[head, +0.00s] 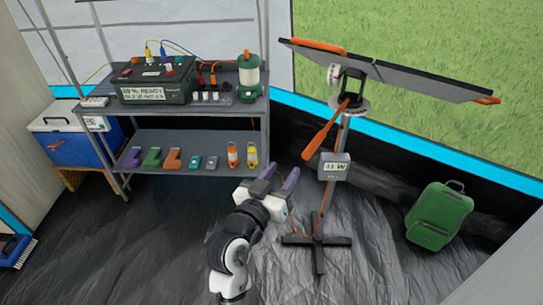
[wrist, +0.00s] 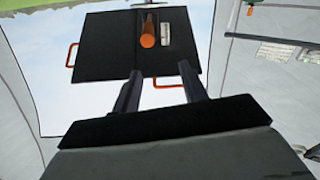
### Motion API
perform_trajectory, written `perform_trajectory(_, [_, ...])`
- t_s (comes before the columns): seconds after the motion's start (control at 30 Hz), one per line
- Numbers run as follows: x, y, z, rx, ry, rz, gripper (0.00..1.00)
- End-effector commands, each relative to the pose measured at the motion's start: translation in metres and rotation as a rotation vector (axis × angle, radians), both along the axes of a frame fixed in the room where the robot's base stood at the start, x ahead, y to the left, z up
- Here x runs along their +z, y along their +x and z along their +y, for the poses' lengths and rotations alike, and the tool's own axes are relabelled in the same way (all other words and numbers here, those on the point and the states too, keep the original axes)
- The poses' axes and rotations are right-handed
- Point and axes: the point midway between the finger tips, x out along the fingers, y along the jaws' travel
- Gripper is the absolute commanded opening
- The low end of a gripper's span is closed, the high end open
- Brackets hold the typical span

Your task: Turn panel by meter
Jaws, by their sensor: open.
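The dark flat panel (head: 420,80) sits tilted on a stand, its right end lower than its left, with orange grips at its edges. An orange lever (head: 322,135) slants down from the pivot. The small grey meter (head: 333,167) on the pole shows a number that looks like 41 W. My gripper (head: 279,176) is open and empty, left of the meter and below the lever, touching neither. In the wrist view the panel (wrist: 105,45) and the lever's orange end (wrist: 148,40) show beyond my open fingers (wrist: 161,88). The meter is not clearly visible there.
A metal shelf (head: 195,122) with a black power box (head: 155,82), a green lantern (head: 248,78) and several small items stands left of the stand. The cross-shaped stand foot (head: 316,241) is on the floor. Floor between is clear.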

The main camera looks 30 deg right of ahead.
Motion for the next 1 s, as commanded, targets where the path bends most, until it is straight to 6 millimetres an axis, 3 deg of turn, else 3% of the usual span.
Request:
perform_trajectory(0.1, [-0.013,-0.015,-0.014,-0.063,0.018,0.024,0.43])
perform_trajectory(0.2, [-0.016,-0.018,-0.019,-0.077,0.022,0.028,0.43])
perform_trajectory(0.67, [-0.017,-0.003,-0.043,-0.073,0.017,0.024,0.43])
perform_trajectory(0.7, [-0.010,0.002,-0.053,-0.075,0.019,0.029,0.43])
perform_trajectory(1.0, [-0.010,0.033,-0.108,-0.073,0.020,0.028,0.43])
